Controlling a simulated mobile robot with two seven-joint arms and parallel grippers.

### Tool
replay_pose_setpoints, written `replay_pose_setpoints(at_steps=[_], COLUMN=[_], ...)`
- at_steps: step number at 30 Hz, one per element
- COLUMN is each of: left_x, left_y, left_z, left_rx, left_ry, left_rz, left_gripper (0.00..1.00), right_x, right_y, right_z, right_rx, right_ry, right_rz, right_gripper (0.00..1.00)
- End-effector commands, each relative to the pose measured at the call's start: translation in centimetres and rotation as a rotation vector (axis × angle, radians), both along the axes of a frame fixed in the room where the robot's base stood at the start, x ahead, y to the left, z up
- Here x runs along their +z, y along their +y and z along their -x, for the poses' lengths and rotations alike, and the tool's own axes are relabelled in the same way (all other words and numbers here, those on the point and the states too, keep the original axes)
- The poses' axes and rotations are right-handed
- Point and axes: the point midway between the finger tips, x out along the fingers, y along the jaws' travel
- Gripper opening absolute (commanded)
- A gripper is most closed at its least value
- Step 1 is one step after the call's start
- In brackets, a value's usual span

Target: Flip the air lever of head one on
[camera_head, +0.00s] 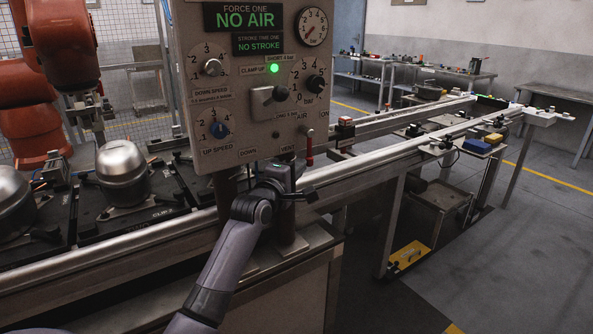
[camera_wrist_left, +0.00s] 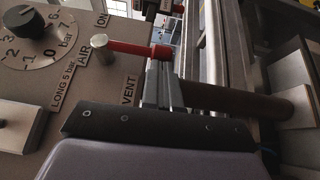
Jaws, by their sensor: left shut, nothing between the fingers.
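The air lever (camera_head: 309,148) is a slim red handle at the lower right of the grey control panel (camera_head: 243,105), between the ON and VENT labels. It hangs down from its pivot. In the left wrist view the red lever (camera_wrist_left: 132,48) runs from a silver knob to a red end by the fingertips. My left gripper (camera_head: 297,183) is shut and empty, just below the lever. In the left wrist view its fingers (camera_wrist_left: 163,75) are together near the lever's free end; I cannot tell whether they touch it. My right gripper is not in view.
The display (camera_head: 243,18) reads NO AIR above a green lamp (camera_head: 274,68). A clamp switch (camera_head: 268,100) and dials sit left of the lever. A post (camera_head: 288,220) stands under the panel. Conveyor rails (camera_head: 420,150) run behind to the right. Metal domes (camera_head: 122,172) sit on pallets at left.

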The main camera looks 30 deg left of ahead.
Motion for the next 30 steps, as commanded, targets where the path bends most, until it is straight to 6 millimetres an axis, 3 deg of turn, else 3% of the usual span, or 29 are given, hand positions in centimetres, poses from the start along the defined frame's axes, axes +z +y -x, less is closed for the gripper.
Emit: replay_pose_setpoints(at_steps=[17, 30], left_x=[-0.7, -1.8], left_y=[-0.3, -1.0], left_z=[-0.7, -2.4], left_rx=[0.0, 0.0], left_ry=[-0.082, -0.296], left_rz=[0.037, 0.124], left_gripper=[0.0, 0.0], right_x=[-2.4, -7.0], right_y=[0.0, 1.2], right_z=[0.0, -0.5], right_rx=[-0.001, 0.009], right_ry=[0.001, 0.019], right_rz=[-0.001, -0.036], right_gripper=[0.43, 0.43])
